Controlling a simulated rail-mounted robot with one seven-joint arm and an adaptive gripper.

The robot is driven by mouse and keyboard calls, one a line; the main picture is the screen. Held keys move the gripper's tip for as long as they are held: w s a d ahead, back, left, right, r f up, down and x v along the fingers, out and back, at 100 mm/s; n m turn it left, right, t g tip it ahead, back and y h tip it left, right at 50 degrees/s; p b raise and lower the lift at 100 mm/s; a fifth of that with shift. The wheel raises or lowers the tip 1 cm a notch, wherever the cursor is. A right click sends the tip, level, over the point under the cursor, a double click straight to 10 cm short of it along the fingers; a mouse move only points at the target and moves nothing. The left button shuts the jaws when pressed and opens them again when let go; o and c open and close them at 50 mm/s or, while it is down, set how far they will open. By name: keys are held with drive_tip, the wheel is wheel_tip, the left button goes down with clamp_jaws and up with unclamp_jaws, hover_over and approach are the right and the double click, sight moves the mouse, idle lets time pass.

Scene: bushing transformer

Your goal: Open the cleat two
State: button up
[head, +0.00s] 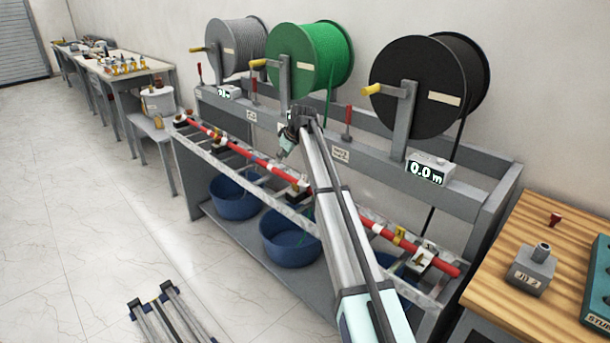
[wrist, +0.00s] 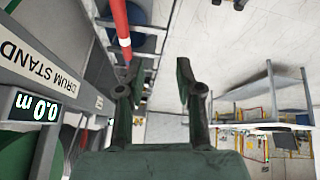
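A long red bar (head: 250,160) runs along the front of the drum stand (head: 480,200), with small clamp-like blocks on it. The middle block (head: 298,190), dark with a light part, sits on the bar beside my arm; it may be cleat two, but I see no number on it. Another block (head: 424,258) is at the near right end. My gripper (head: 287,148) is above the bar's middle stretch. In the wrist view my gripper (wrist: 160,80) is open, with nothing between its fingers. The red bar (wrist: 122,25) shows beyond the left finger, apart from it.
Grey, green (head: 310,55) and black cable drums stand behind the bar. Blue tubs (head: 235,197) sit below it. A wooden table (head: 540,265) is at right. A meter (head: 428,170) reads 0.0 m. The floor at left is mostly clear.

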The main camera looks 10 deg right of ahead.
wheel_tip(320, 180, up, 4)
drive_tip(key=r+m+g+p, duration=0.1)
drive_tip(key=m+g+p, duration=0.1)
drive_tip(key=p, duration=0.1)
hover_over(300, 184)
drive_tip(key=s+d, duration=0.4)
drive_tip(key=d, duration=0.2)
drive_tip(key=shift+h, duration=0.4)
drive_tip(key=p+x, duration=0.3)
drive_tip(key=x, duration=1.4)
drive_tip(key=shift+w+d+f+p, duration=0.1)
drive_tip(key=shift+w+f+p, duration=0.05)
drive_tip(key=shift+f+p, duration=0.25)
clamp_jaws()
